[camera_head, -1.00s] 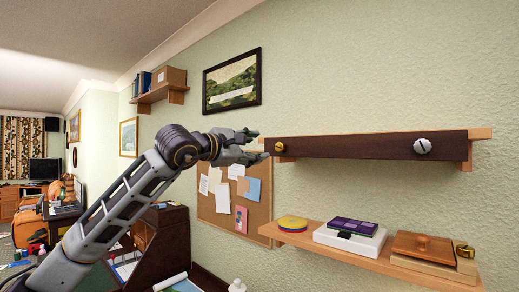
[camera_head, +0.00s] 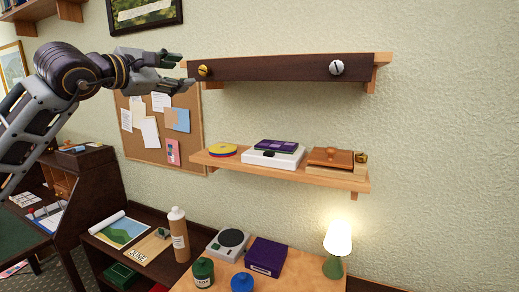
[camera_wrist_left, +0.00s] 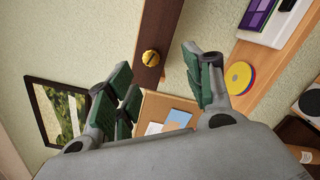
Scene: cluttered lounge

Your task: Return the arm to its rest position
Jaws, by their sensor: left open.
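My left gripper (camera_head: 186,72) is open and empty, its arm raised from the left. In the head view its fingertips appear at the left end of the upper shelf's dark front board (camera_head: 270,68). In the left wrist view the open green-padded fingers (camera_wrist_left: 158,78) spread to either side of a brass slotted knob (camera_wrist_left: 151,58) on that board. The knob also shows in the head view (camera_head: 203,71), just right of the fingertips. I cannot tell whether the fingers touch the board. My right gripper is not in view.
A lower shelf (camera_head: 225,162) holds a coloured disc stack, a white box and a wooden box. A corkboard (camera_head: 135,150) hangs behind the gripper. Below, a wooden surface (camera_head: 305,285) carries jars, a purple box and a lit lamp (camera_head: 337,245). A bottle (camera_head: 178,235) stands left of it.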

